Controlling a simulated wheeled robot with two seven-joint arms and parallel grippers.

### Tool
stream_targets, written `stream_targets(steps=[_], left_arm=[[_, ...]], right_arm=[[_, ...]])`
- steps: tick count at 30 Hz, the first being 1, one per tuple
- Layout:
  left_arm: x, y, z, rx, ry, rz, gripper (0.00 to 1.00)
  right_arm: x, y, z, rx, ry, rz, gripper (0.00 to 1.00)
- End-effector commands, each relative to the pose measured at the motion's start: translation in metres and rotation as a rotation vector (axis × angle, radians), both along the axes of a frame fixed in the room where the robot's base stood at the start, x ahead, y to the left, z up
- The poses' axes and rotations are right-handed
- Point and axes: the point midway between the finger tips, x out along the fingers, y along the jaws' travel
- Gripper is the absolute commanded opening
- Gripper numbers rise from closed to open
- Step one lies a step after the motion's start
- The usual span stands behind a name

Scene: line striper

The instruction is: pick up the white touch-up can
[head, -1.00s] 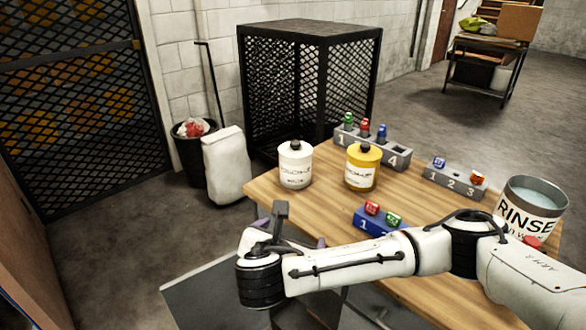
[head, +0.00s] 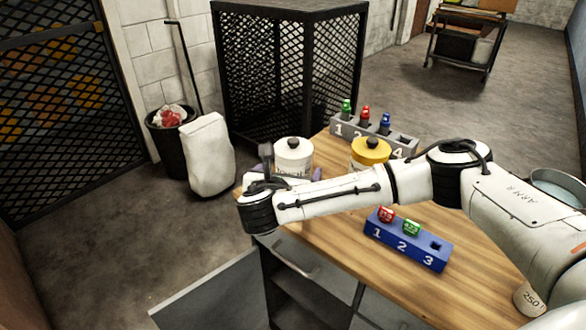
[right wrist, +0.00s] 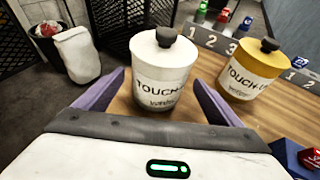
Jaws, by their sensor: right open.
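The white touch-up can (head: 293,153) stands upright on the wooden table near its left corner, with a dark knob on its lid. In the head view my right arm hides its lower part. In the right wrist view the white can (right wrist: 162,75) stands just ahead, between the two purple fingers. My right gripper (right wrist: 155,98) is open, a finger to each side of the can's lower part; I cannot tell whether they touch it. In the head view the right gripper (head: 292,174) is mostly hidden behind its own wrist. My left gripper is not in view.
A yellow touch-up can (head: 371,150) stands to the right of the white one. A grey numbered rack (head: 402,146) with several small bottles stands behind. A blue numbered block (head: 408,242) is nearer, and a rinse bucket (head: 558,188) is at the right, partly hidden.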

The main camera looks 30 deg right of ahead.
Motion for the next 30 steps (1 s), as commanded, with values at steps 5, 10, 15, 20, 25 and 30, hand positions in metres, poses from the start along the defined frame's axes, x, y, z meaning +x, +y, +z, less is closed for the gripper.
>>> stream_targets(steps=[5,10,15,20,25,30], left_arm=[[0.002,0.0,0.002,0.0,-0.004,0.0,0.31],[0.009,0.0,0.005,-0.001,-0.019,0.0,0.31],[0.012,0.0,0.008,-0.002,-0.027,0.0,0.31],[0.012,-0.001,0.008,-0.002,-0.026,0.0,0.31],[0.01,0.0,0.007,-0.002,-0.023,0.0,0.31],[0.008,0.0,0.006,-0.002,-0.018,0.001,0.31]], right_arm=[[0.021,-0.017,-0.009,-0.002,-0.002,-0.003,0.89],[0.031,-0.025,-0.015,0.0,-0.001,-0.001,0.89],[0.031,-0.025,-0.016,0.0,0.0,0.001,0.89],[0.031,-0.025,-0.016,0.0,0.0,0.001,0.7],[0.031,-0.025,-0.016,0.0,0.0,0.001,0.41],[0.031,-0.025,-0.015,0.0,-0.002,0.001,0.28]])
